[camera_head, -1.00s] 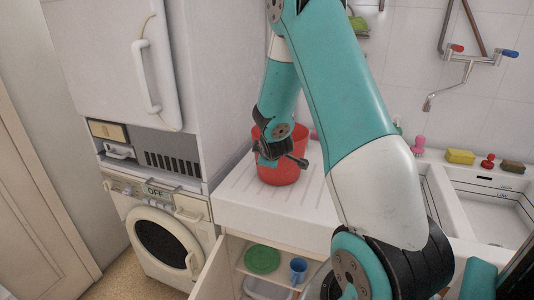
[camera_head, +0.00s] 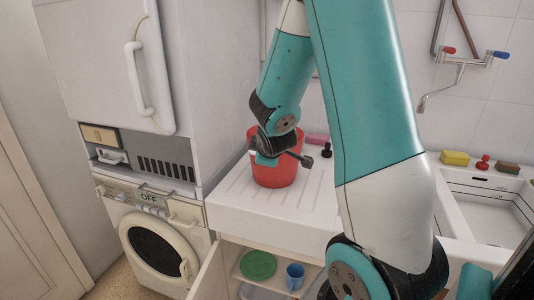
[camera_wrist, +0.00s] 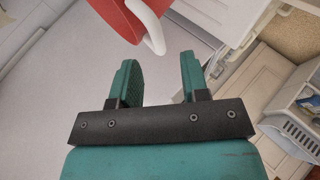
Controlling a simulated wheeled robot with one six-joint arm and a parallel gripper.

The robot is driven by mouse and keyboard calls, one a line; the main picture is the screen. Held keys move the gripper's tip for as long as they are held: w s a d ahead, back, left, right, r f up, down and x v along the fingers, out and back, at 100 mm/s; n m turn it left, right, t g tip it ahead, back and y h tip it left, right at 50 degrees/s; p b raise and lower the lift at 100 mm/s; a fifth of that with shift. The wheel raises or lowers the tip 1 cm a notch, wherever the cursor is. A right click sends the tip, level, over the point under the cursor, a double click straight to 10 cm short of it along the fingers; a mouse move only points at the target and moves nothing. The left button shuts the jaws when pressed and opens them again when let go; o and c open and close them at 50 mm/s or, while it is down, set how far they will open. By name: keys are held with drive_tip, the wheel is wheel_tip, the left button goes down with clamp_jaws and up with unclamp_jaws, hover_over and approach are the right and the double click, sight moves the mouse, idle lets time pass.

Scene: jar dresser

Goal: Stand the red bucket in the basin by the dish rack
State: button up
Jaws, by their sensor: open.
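The red bucket (camera_head: 277,172) stands upright on the ribbed white drainboard, left of the sink. In the wrist view its red side (camera_wrist: 118,14) and white handle (camera_wrist: 149,27) show at the top edge, just beyond the fingertips. My gripper (camera_wrist: 160,70) is open, with nothing between its two teal fingers. In the head view my gripper (camera_head: 270,158) is in front of the bucket and hides part of it. A white basin (camera_head: 487,210) is at the right, partly hidden by my arm. The dish rack is not clearly seen.
Below the counter an open cabinet holds a green plate (camera_head: 258,265) and a blue mug (camera_head: 295,276). A washing machine (camera_head: 155,240) stands at the left. A yellow sponge (camera_head: 455,158) and a red plunger-like item (camera_head: 483,162) sit on the sink's back ledge. The wall tap (camera_head: 440,85) hangs over the sink.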

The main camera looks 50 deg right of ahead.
drive_tip(key=s+a+r+g+y, duration=0.1)
drive_tip(key=s+a+y, duration=0.2)
drive_tip(key=a, duration=0.7)
drive_tip(key=s+a+r+g+y, duration=0.2)
drive_tip(key=s+a, duration=0.3)
drive_tip(key=a, duration=0.6)
drive_tip(key=s+a+r+g+y, duration=0.2)
drive_tip(key=s+a+y, duration=0.3)
drive_tip(key=a, duration=0.5)
drive_tip(key=shift+a, duration=0.25)
drive_tip(key=s+a+g, duration=0.1)
drive_tip(key=s, duration=0.1)
drive_tip(key=s+a+r+g, duration=0.1)
drive_tip(key=s, duration=0.2)
drive_tip(key=s+a+r+g, duration=0.1)
drive_tip(key=s, duration=0.1)
drive_tip(key=shift+s+a+n+y, duration=0.25)
drive_tip(key=shift+a+n+y, duration=0.05)
drive_tip(key=shift+a+y, duration=0.1)
drive_tip(key=shift+c, duration=0.7)
drive_tip(key=shift+a, duration=0.1)
